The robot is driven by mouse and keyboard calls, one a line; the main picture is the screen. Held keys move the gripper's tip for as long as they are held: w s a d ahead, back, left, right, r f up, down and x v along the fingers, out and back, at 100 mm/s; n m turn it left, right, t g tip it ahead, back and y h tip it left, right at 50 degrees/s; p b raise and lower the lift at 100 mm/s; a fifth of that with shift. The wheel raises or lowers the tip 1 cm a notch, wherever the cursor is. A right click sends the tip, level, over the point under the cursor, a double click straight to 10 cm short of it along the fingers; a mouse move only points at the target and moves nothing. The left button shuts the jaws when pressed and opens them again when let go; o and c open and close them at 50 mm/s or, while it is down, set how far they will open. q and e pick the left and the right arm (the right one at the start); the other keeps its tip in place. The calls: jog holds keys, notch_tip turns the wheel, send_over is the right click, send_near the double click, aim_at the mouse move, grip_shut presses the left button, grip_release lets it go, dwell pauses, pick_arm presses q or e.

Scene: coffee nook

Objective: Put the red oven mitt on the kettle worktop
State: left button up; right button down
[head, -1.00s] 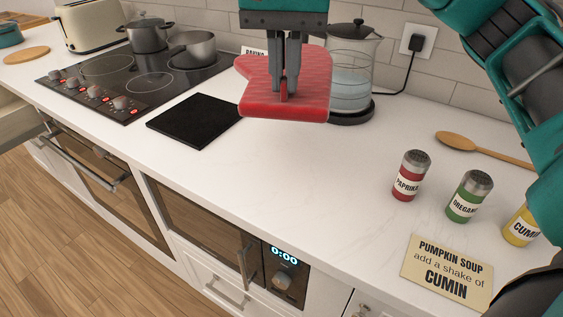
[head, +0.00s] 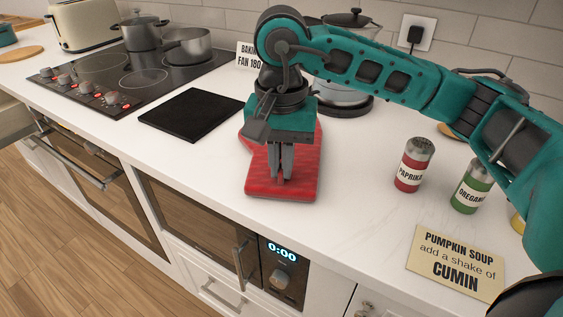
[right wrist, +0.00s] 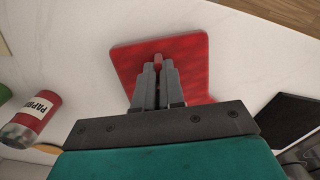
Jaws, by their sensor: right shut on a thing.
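The red oven mitt (head: 302,178) is flat and level at the white worktop (head: 350,215), in front of the kettle (head: 347,97). I cannot tell for sure whether it rests on the surface or is just above it. My right gripper (head: 281,180) points down and is shut on the mitt near its front edge. In the right wrist view, the mitt (right wrist: 190,62) shows beyond the fingers (right wrist: 158,72). My right forearm hides part of the kettle and the mitt's far end. My left gripper is not in view.
A black mat (head: 192,115) lies to the left, beside the hob (head: 120,80). Paprika (head: 412,165) and oregano (head: 470,190) shakers stand to the right. A pumpkin soup card (head: 455,262) lies near the front edge. The worktop between mitt and shakers is clear.

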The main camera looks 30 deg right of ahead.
jog(key=shift+f, duration=0.15)
jog(key=c, duration=1.2)
grip_release()
jog(key=shift+c, duration=0.2)
notch_tip(320, 180, up, 12)
jog(key=p, duration=0.2)
